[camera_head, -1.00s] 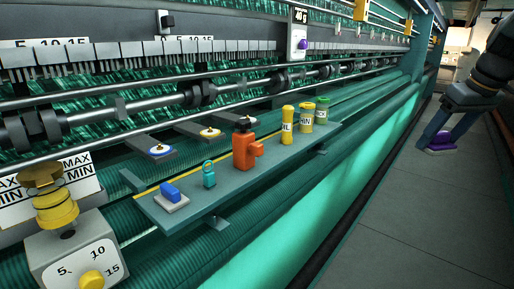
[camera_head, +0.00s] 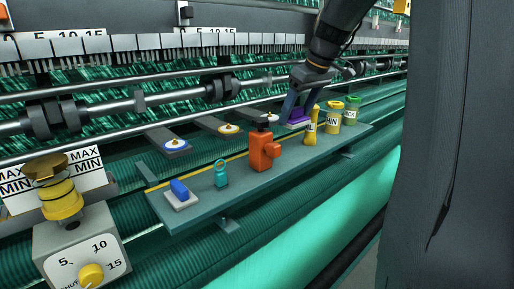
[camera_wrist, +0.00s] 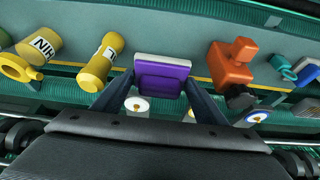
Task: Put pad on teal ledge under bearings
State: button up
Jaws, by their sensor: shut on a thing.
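The purple pad with a pale underside (camera_wrist: 163,80) is held between the two fingers of my gripper (camera_wrist: 160,88) in the wrist view. In the head view my gripper (camera_head: 293,112) points down with the pad (camera_head: 296,122) at the back edge of the teal ledge (camera_head: 240,184), between the orange piece and the yellow bottles. The pad looks over or just above the ledge; I cannot tell whether it touches. The dark bearings (camera_head: 222,87) sit on the rail behind and above the ledge.
On the ledge stand a blue block (camera_head: 180,189), a teal ring piece (camera_head: 221,174), an orange piece (camera_head: 265,151), yellow bottles (camera_head: 332,117) and a green-capped jar (camera_head: 351,109). Discs on grey tabs (camera_head: 173,143) lie behind it. My arm covers the right side.

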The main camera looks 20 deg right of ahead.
aim_at(300, 120)
jog(key=x, duration=0.2)
jog(key=p+x, duration=0.1)
jog(key=x, duration=0.1)
jog(key=s+x, duration=0.1)
jog(key=x, duration=0.1)
jog(key=shift+s+a+f+p, duration=0.1)
jog(key=shift+a+f+p, duration=0.1)
jog(key=shift+a+p, duration=0.15)
jog(key=shift+f+p, duration=0.55)
jog(key=shift+f, duration=1.45)
jog(key=o, duration=0.9)
jog(key=shift+f, duration=0.1)
jog(key=shift+o, duration=0.3)
jog(key=shift+r, duration=0.25)
jog(key=b+v, duration=0.2)
jog(key=v, duration=0.9)
jog(key=shift+s+d+r+b, duration=0.15)
jog(key=shift+r+b, duration=0.2)
